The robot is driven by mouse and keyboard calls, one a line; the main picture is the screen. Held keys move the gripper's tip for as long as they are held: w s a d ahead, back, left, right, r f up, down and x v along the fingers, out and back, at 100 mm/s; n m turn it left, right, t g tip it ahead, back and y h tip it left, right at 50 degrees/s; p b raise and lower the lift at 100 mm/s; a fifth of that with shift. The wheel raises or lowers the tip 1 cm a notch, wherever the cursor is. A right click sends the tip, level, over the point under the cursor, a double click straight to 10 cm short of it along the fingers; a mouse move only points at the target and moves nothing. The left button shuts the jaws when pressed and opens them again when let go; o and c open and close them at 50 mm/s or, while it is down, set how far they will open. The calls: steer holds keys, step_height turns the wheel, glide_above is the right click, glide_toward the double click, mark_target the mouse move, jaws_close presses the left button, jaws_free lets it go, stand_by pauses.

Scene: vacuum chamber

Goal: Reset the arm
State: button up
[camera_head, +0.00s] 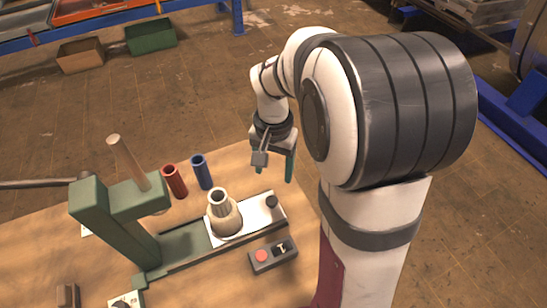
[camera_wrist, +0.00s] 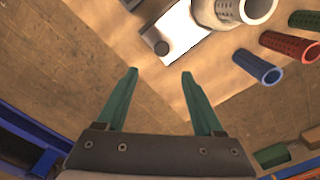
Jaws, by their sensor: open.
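My gripper (camera_head: 289,166) hangs over the right back edge of the table, with nothing held. In the wrist view its two green fingers (camera_wrist: 160,75) are spread apart, with only bare table edge and floor between and beyond them. The white plate with a dark knob (camera_head: 272,201) lies ahead of the fingers, clear of them. A beige cylindrical fixture (camera_head: 224,213) stands on that plate and is partly cut off in the wrist view (camera_wrist: 232,10).
A green press frame (camera_head: 120,215) with a wooden rod stands at the left. Red (camera_head: 175,181) and blue (camera_head: 202,171) tubes stand behind the plate. A control box (camera_head: 273,254) with a red button sits in front. Bins (camera_head: 150,37) lie beyond on the floor.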

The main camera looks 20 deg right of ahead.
step_height(320, 180, up, 4)
stand_by(0.5)
steer(key=s+a+n, duration=0.1)
steer(key=s+a, duration=0.2)
steer(key=s, duration=0.3)
steer(key=s+a+n+y, duration=0.1)
steer(key=s+a, duration=0.3)
steer(key=s, duration=0.3)
steer(key=s+a+r+n, duration=0.1)
steer(key=s+a, duration=0.2)
steer(key=s, duration=0.4)
steer(key=shift+a+y, duration=0.15)
steer(key=shift+y, duration=0.25)
